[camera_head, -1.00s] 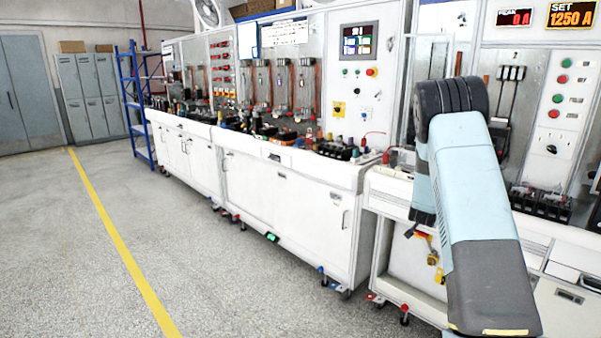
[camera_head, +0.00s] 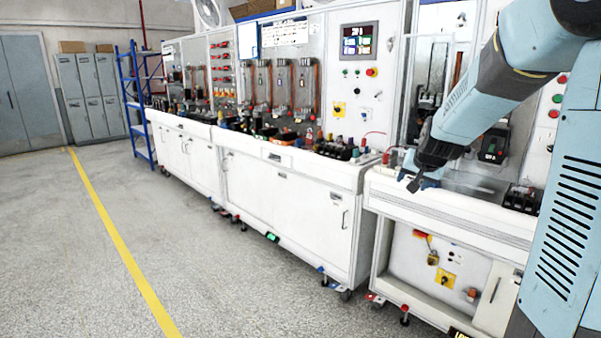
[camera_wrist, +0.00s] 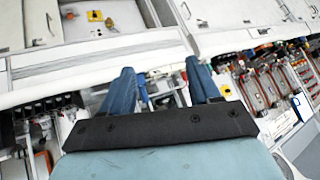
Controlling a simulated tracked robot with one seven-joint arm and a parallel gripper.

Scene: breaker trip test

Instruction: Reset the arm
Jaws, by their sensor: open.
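My light-blue arm reaches in from the right of the head view. My gripper (camera_head: 416,182) is at its lower end, pointing down over the front part of the right-hand white bench (camera_head: 450,208). In the wrist view the two blue fingers of my gripper (camera_wrist: 163,84) stand well apart. Nothing is seen held between them. The bench edge and a pale fixture lie beyond the fingers, partly hidden by them. A dark boxy device (camera_head: 493,146) with a small display is behind my forearm.
Black breaker units (camera_head: 522,199) sit on the bench to the right. A neighbouring white bench (camera_head: 290,185) with equipment stands to the left. A blue shelf (camera_head: 138,105) and grey lockers (camera_head: 92,90) are farther back. The floor left of the yellow line (camera_head: 112,240) is clear.

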